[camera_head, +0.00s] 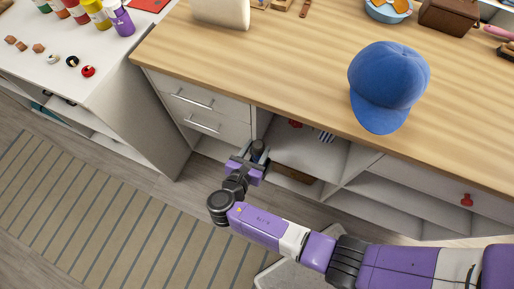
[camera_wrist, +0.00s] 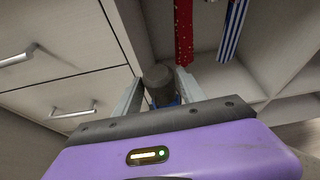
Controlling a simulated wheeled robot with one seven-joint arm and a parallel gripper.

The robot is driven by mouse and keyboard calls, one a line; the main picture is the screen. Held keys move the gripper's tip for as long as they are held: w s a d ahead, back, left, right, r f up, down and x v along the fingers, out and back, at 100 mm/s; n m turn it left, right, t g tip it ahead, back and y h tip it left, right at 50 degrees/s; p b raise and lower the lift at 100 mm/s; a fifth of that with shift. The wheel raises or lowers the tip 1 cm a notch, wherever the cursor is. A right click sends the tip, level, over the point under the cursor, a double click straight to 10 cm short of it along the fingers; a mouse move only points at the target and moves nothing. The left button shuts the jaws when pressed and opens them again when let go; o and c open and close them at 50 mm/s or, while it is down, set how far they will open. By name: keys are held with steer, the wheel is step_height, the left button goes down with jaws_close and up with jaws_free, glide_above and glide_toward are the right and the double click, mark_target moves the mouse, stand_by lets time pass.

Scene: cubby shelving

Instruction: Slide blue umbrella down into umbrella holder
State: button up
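My gripper (camera_head: 250,160) is low in front of the shelving, by the edge between the drawers and the open cubby. In the wrist view its two fingers (camera_wrist: 160,92) stand on either side of a dark round-ended piece (camera_wrist: 158,76) with a little blue below it, which looks like the blue umbrella's handle. The dark piece also shows in the head view (camera_head: 257,149). Whether the fingers press on it is unclear. The rest of the umbrella is hidden behind my gripper. I cannot make out an umbrella holder in either view.
A red dotted strip (camera_wrist: 184,30) and a blue-white striped strip (camera_wrist: 232,28) hang in the cubby. Drawers with handles (camera_head: 193,98) stand left of it. A blue cap (camera_head: 387,80) lies on the wooden top (camera_head: 290,60). Open floor with a striped rug (camera_head: 90,215) is at left.

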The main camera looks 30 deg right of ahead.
steer(key=shift+o, duration=1)
steer(key=v, duration=0.7)
steer(key=shift+s+a, duration=0.25)
steer(key=shift+a, duration=0.05)
steer(key=shift+r, duration=0.1)
